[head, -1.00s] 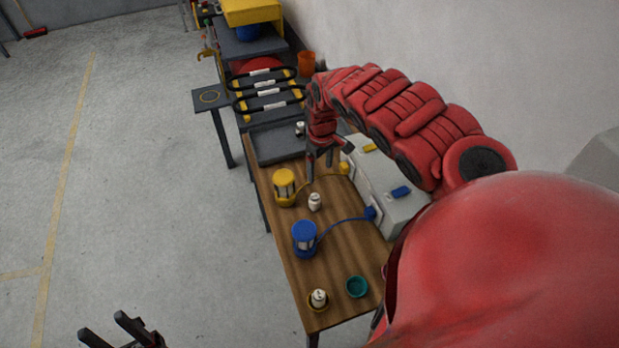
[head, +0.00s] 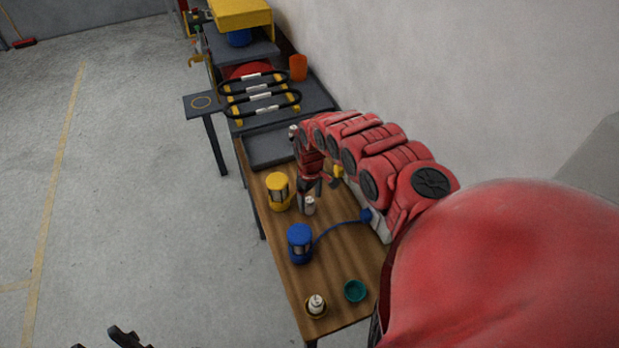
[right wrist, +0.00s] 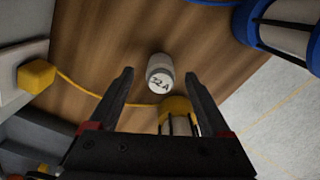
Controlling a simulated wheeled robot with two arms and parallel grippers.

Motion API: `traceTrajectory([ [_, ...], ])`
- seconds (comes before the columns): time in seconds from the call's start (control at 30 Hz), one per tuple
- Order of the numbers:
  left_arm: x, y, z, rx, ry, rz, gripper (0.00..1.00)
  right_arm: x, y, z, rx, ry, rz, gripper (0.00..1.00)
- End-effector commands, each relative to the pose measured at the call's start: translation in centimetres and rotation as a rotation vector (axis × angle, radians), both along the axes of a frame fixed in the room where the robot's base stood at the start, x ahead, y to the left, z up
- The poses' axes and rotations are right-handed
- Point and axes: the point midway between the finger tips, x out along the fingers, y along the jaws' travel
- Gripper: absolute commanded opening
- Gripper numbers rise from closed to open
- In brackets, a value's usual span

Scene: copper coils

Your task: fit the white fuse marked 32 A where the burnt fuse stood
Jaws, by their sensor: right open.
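A white fuse (head: 309,206) stands on the wooden table between the yellow lantern and the blue lantern. In the right wrist view this white fuse (right wrist: 160,76) shows dark marking that reads like 32 A. My right gripper (head: 312,192) is open close to it; in the right wrist view its fingertips (right wrist: 158,73) show on either side of the fuse, and contact cannot be told. Another white fuse (head: 316,302) sits in a small yellowish dish at the table's near end. A small white piece (head: 293,130) stands near the dark tray. My left gripper (head: 103,342), partly cut off, looks open and empty.
The yellow lantern (head: 278,192) and blue lantern (head: 300,244) stand close by, with cords running to a pale box by the wall. A teal dish (head: 355,290) is at the near right. A dark tray (head: 268,150) and coil rack (head: 262,96) lie beyond.

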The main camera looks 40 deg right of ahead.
Motion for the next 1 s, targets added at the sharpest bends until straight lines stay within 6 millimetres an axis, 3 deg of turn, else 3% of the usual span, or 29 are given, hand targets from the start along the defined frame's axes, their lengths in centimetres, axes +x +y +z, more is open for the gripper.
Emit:
traceTrajectory([
  [0.3,0.0,0.0,0.8,0.0,0.0,0.0,0.5,0.1,0.3,-2.6,0.001,0.001,0.001,0.82],
  [0.6,0.0,0.0,0.8,0.0,0.0,0.0,0.5,0.1,0.1,-2.8,-0.002,0.001,0.001,0.8],
  [1.0,0.0,0.0,0.8,0.0,0.0,0.0,0.5,0.1,0.1,-2.7,-0.002,0.001,0.0,0.08],
])
